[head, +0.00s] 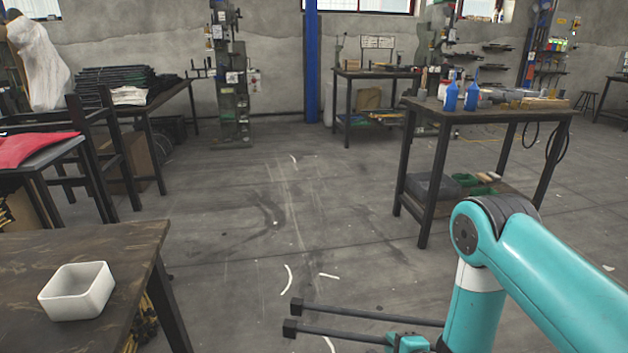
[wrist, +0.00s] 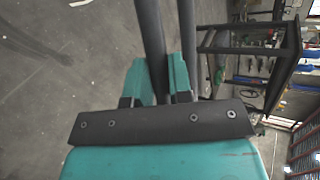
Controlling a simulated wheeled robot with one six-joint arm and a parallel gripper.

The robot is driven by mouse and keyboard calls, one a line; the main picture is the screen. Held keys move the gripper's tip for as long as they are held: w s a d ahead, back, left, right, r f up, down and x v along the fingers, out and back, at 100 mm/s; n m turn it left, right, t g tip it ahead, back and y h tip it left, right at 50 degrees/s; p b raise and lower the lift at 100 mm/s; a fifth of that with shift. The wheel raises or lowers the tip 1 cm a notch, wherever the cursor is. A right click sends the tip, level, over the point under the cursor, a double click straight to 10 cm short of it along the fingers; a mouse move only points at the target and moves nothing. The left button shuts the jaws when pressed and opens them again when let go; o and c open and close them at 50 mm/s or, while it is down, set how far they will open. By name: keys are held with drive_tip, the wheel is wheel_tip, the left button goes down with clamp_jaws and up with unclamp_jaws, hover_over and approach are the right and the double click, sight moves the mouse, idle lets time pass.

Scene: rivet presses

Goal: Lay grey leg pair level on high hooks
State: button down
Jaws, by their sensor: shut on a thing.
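The grey leg pair (head: 370,314) shows in the head view as two dark, nearly parallel bars with square end blocks. They reach left from my gripper (head: 408,344), low at the bottom edge and above the floor. In the wrist view, two dark bars of the leg pair (wrist: 149,32) run up and away. The teal fingers of my gripper (wrist: 160,80) are shut on one bar; the other runs just to the right. The grasped ends are partly hidden. I cannot clearly make out the high hooks; small prongs (head: 200,70) stick out beside the far machine.
A wooden table (head: 130,262) with a white square bowl (head: 77,291) is at the lower left. A workbench (head: 490,112) with blue bottles (head: 451,95) stands at the right. A tall machine (head: 230,90) stands at the back. The floor (head: 270,200) between the tables is clear.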

drive_tip(key=w+a+f+n+g+y+b, duration=0.1)
drive_tip(key=a+f+b, duration=0.45)
drive_tip(key=f, duration=0.25)
drive_tip(key=w+a+f+n+y+b, duration=0.15)
drive_tip(key=a+f+b, duration=0.25)
drive_tip(key=f+b, duration=0.4)
drive_tip(key=a+f+n+g+y+b, duration=0.1)
drive_tip(key=a+f+n+y+b, duration=0.1)
drive_tip(key=a+f+b, duration=0.5)
drive_tip(key=shift+h, duration=0.25)
drive_tip(key=f+b, duration=0.3)
drive_tip(key=f, duration=0.4)
drive_tip(key=d+f+b, duration=0.1)
drive_tip(key=f+b, duration=0.2)
drive_tip(key=f, duration=0.4)
drive_tip(key=d+f+b, duration=0.1)
drive_tip(key=f+b, duration=0.2)
drive_tip(key=f, duration=0.5)
drive_tip(key=shift+d, duration=0.1)
drive_tip(key=shift+r, duration=0.15)
drive_tip(key=c, duration=1.4)
unclamp_jaws()
drive_tip(key=shift+o, duration=0.5)
